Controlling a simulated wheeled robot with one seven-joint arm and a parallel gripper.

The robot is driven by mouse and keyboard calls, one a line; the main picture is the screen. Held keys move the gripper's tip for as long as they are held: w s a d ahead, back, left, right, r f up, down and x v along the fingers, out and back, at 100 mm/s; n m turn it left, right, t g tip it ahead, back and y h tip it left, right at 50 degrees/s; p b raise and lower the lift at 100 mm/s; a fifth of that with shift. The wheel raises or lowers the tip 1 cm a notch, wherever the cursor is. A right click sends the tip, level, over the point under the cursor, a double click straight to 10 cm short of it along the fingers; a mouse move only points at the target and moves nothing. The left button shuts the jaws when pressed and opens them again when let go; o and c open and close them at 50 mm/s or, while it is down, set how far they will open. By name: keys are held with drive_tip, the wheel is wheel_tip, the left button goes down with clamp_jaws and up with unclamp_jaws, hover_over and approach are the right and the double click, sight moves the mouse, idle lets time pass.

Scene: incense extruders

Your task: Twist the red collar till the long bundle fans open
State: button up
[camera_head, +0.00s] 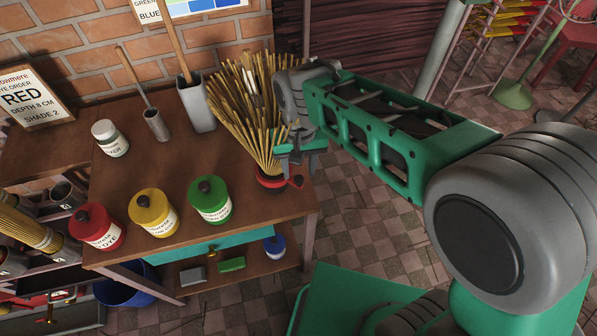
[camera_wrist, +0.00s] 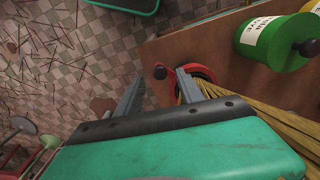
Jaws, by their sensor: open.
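The red collar (camera_head: 268,182) sits low around the foot of the long bundle (camera_head: 247,110) at the table's right end. The bundle of thin tan sticks spreads wide towards its top. My gripper (camera_head: 290,160) is just above this side, partly in front of the sticks.
Red (camera_head: 97,228), yellow (camera_head: 154,213) and green (camera_head: 210,200) dye jars stand along the table's front. A white jar (camera_head: 110,138), a small grey cup (camera_head: 156,125) and a tall grey holder (camera_head: 196,103) stand behind. The tiled floor right of the table has free room, with scattered sticks.

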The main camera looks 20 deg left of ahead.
sight(297, 176)
wheel_tip(297, 176, up, 5)
idle(0.5)
drive_tip(key=shift+w+a+n, duration=0.3)
drive_tip(key=shift+n, duration=0.3)
drive_tip(key=s+d+f+n, duration=0.1)
drive_tip(key=s+d+f, duration=0.4)
drive_tip(key=d, duration=0.3)
drive_tip(key=w+d+r+m+t, duration=0.1)
drive_tip(key=d+r+m, duration=0.2)
drive_tip(key=d, duration=0.7)
drive_tip(key=w+d+r+m+t, duration=0.1)
drive_tip(key=d+r+m, duration=0.3)
drive_tip(key=d, duration=0.6)
drive_tip(key=shift+w+t, duration=0.3)
drive_tip(key=shift+t, duration=0.3)
drive_tip(key=shift+d, duration=0.1)
